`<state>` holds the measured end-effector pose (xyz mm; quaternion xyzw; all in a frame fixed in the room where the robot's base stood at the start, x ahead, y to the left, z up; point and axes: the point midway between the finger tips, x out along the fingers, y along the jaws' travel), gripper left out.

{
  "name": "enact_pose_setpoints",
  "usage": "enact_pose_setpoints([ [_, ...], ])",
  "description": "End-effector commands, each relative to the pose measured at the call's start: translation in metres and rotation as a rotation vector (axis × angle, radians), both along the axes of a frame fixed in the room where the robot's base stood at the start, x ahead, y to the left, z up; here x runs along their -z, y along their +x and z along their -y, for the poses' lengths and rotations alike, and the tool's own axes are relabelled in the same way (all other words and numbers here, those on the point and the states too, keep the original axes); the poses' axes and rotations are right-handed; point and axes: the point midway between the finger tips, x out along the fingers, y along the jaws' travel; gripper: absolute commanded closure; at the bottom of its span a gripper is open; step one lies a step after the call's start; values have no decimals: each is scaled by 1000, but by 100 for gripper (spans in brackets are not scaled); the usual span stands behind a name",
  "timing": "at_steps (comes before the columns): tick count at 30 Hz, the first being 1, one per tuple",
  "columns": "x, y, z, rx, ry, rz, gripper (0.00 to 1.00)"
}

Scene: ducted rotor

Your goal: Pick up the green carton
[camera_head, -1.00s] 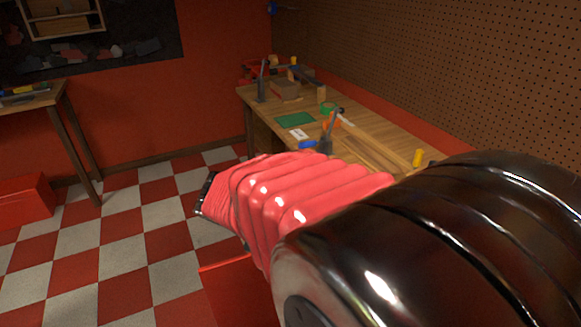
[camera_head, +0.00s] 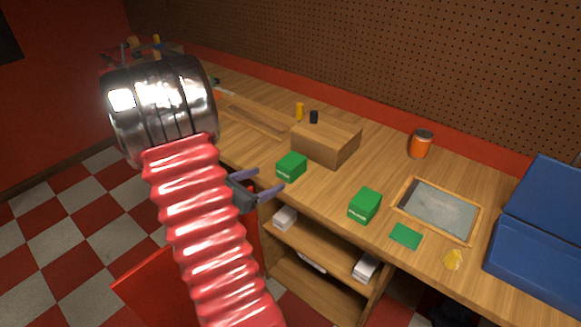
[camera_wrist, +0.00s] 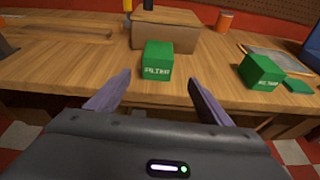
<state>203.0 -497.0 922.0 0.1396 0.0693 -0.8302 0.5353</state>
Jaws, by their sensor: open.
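Two green cartons stand on the wooden workbench (camera_head: 385,165). The left green carton (camera_head: 291,167) is near the bench's front edge, in front of a cardboard box. In the wrist view this left carton (camera_wrist: 169,61) is lettered and lies ahead, between the lines of my jaws. The right green carton (camera_head: 365,205) stands farther along the bench; it also shows at the right in the wrist view (camera_wrist: 260,72). My gripper (camera_head: 277,182) is open and empty, just short of the left carton and apart from it. Its two fingers (camera_wrist: 158,92) are spread wide.
A cardboard box (camera_head: 326,142) stands behind the left carton. Shelves (camera_head: 315,245) are below.

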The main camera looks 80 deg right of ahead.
Motion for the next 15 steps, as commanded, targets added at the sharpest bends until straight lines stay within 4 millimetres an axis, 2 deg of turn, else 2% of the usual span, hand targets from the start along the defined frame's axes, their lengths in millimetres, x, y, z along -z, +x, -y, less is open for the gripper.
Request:
enact_pose_setpoints([
  [3,7,-3,7,-19,5,-34,27],
  [15,8,-3,9,-23,4,-37,27],
])
